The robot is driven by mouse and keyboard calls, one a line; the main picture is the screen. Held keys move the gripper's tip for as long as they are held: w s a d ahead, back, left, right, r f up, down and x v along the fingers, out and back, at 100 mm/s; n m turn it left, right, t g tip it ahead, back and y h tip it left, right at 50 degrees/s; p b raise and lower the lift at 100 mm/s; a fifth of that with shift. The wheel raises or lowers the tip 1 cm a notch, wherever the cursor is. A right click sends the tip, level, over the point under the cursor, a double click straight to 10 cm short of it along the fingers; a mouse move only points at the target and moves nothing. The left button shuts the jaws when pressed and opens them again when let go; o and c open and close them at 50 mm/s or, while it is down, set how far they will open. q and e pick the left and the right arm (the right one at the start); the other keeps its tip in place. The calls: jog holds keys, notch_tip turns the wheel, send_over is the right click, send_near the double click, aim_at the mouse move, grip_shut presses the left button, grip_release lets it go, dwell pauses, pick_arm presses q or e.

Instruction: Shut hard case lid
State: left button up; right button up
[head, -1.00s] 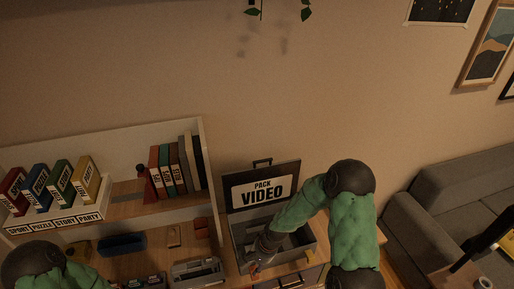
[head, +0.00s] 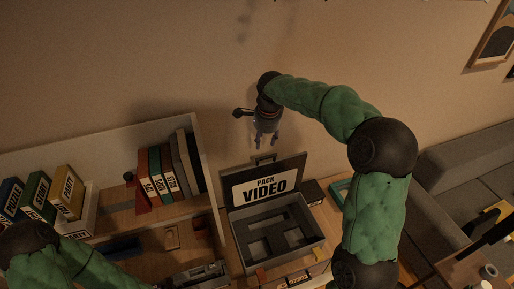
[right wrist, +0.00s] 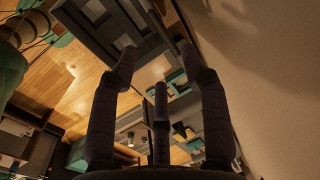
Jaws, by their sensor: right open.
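The hard case (head: 316,241) stands open on the wooden surface, with a grey insert of cut-out slots inside. Its dark lid (head: 296,172) is raised at the back and carries a white "PACK VIDEO" label, with a handle on its top edge. My right gripper (head: 266,142) is open and empty, pointing down above and behind the lid's top edge, apart from it. In the right wrist view, the open fingers (right wrist: 158,60) frame the space below, and the case (right wrist: 90,28) shows at the top. My left arm shows at lower left; its gripper is out of view.
A white shelf unit (head: 203,165) with several binders stands close left of the case. A small dark box (head: 312,192) and a teal frame (head: 338,190) lie right of it. The wall is behind the gripper. A grey sofa (head: 455,160) is at right.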

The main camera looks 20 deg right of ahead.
aim_at(262, 159)
jog(key=f, duration=0.3)
jog(key=w+f, duration=0.1)
jog(key=f, duration=0.2)
jog(key=f+p, duration=0.1)
jog(key=f, duration=0.3)
jog(key=shift+w+d+f, duration=0.1)
jog(key=shift+w, duration=0.1)
grip_shut()
